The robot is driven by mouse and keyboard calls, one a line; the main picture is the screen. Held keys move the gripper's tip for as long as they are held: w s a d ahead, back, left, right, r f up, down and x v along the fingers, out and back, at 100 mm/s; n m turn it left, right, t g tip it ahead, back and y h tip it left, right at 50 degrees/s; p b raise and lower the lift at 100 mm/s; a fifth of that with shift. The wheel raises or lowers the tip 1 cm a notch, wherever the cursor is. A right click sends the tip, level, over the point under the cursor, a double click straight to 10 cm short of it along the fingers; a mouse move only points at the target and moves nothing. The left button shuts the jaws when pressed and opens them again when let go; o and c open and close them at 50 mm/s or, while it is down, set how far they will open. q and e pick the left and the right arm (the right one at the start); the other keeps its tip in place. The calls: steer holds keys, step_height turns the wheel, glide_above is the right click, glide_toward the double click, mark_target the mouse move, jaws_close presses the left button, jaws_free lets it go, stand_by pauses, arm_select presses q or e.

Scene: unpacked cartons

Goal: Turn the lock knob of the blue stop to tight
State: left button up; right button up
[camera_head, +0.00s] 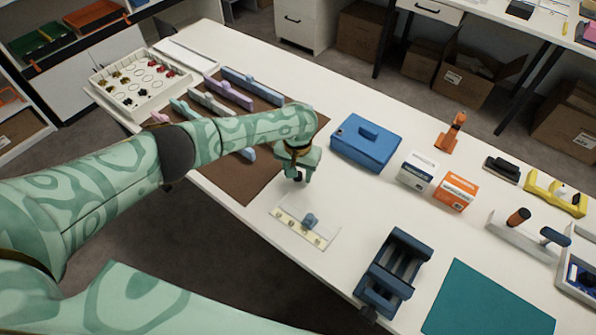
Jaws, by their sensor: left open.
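My left gripper (297,178) points down above the table, beyond the plate and a little left of the stop. It is open and empty, apart from the stop. My right gripper is out of view.
A blue box (366,142) stands right of my left gripper. A dark blue vise (394,271) and a teal mat (487,302) lie to the right of the plate. Colored bars rest on a brown mat (240,186) behind my arm. White table between plate and blue box is clear.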

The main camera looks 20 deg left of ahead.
arm_select(q)
steer(key=c, duration=1)
steer(key=shift+d+r+m+p, duration=0.15)
steer(key=shift+m+p, duration=0.25)
steer(key=shift+p, duration=0.25)
steer(key=shift+s+m+p, duration=0.1)
steer(key=shift+m+p, duration=0.5)
steer(key=shift+p, duration=0.15)
steer(key=shift+m+p, duration=0.4)
steer(key=shift+m, duration=0.5)
steer(key=m, duration=0.2)
steer(key=shift+m, duration=0.4)
steer(key=m, duration=0.8)
steer(key=shift+m, duration=1.6)
